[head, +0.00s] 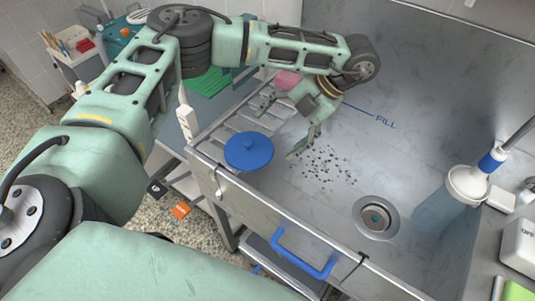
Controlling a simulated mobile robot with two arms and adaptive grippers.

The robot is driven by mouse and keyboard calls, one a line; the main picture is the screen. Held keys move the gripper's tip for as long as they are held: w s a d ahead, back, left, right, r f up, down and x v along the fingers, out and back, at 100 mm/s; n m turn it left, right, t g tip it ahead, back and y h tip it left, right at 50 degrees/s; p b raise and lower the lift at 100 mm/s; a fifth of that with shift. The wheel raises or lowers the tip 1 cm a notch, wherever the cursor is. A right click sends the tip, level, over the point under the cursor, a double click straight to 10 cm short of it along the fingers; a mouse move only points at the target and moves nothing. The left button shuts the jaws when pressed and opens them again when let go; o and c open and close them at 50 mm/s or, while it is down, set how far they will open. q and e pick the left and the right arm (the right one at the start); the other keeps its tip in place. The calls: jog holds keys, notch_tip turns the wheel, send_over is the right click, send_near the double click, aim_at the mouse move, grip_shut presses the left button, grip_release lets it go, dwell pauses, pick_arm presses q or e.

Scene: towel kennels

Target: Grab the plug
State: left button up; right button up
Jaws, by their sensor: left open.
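The plug (249,151) looks like a round blue disc with a small knob on top. It lies at the left end of the steel sink, over the slatted rack (237,122) near the front wall. My left gripper (282,127) is open and points down over the sink, just right of and beyond the plug in the picture. Its fingers are spread and nothing shows between them. I cannot tell its exact height above the sink. The round drain (376,218) is in the sink floor to the right. My right gripper is not in view.
Dark specks (328,167) are scattered on the sink floor. A pink block (288,80) sits behind my left gripper. A blue handle (304,253) is on the sink's front.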

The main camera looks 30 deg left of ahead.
aim_at(254, 152)
pick_arm(q)
jog(key=shift+n, duration=0.4)
jog(key=s+a+f, duration=0.2)
jog(key=shift+a+f, duration=0.3)
jog(key=shift+a, duration=0.1)
jog(key=x, duration=0.4)
jog(key=shift+w+d+f+p, duration=0.15)
jog(key=shift+d+f+p, duration=0.1)
jog(key=shift+d+p, duration=0.1)
jog(key=shift+a, duration=0.2)
jog(key=shift+d, duration=0.1)
jog(key=c, duration=1.2)
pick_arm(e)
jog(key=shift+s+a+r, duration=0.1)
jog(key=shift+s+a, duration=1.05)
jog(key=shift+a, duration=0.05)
